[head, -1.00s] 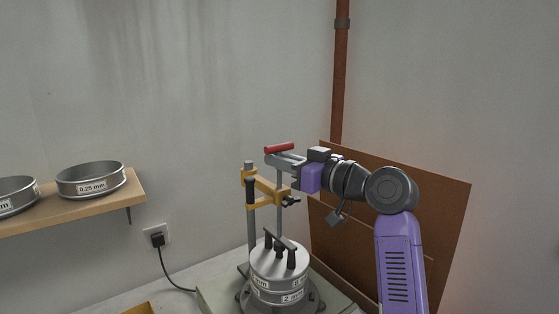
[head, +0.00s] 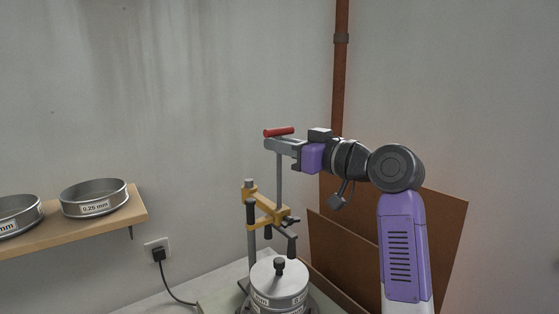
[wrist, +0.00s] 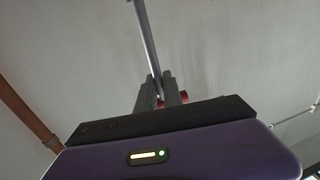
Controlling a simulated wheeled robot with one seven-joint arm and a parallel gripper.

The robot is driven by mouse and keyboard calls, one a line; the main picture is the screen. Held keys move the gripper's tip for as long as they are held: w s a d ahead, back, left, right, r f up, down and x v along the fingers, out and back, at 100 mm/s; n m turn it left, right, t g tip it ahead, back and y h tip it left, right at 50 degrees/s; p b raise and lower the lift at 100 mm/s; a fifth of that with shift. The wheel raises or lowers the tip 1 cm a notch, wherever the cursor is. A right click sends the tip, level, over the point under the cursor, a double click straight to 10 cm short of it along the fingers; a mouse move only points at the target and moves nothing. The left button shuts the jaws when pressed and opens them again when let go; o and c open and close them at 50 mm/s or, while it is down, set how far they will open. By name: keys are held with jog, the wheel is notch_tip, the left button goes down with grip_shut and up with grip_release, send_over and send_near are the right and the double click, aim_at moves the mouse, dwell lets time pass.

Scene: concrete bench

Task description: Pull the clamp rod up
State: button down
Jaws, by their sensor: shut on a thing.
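The clamp rod (head: 279,178) is a thin grey upright rod with a red handle (head: 279,132) across its top. My gripper (head: 270,145) is shut on the rod just below the handle. In the wrist view the rod (wrist: 146,38) runs between the fingers (wrist: 160,92), and a bit of red shows behind them. The rod passes through the yellow clamp bracket (head: 262,202). Its lower bar with black feet (head: 291,245) hangs up by the bracket, apart from the sieve lid (head: 268,273), which has a black knob.
The sieve stack (head: 279,291) stands on a shaker base below, cut off by the frame. A wooden shelf (head: 85,220) with two sieves is at the left. A brown board (head: 440,225) leans behind my arm, and a rust-red pipe (head: 341,70) runs up the corner.

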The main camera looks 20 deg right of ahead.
jog(key=shift+r, duration=0.3)
jog(key=c, duration=1.5)
grip_release()
jog(key=shift+f, duration=0.1)
jog(key=shift+d, duration=0.1)
jog(key=b+v, duration=0.2)
jog(key=v, duration=0.5)
jog(key=shift+s+b, duration=0.3)
jog(key=shift+s, duration=0.1)
jog(key=shift+d, duration=0.2)
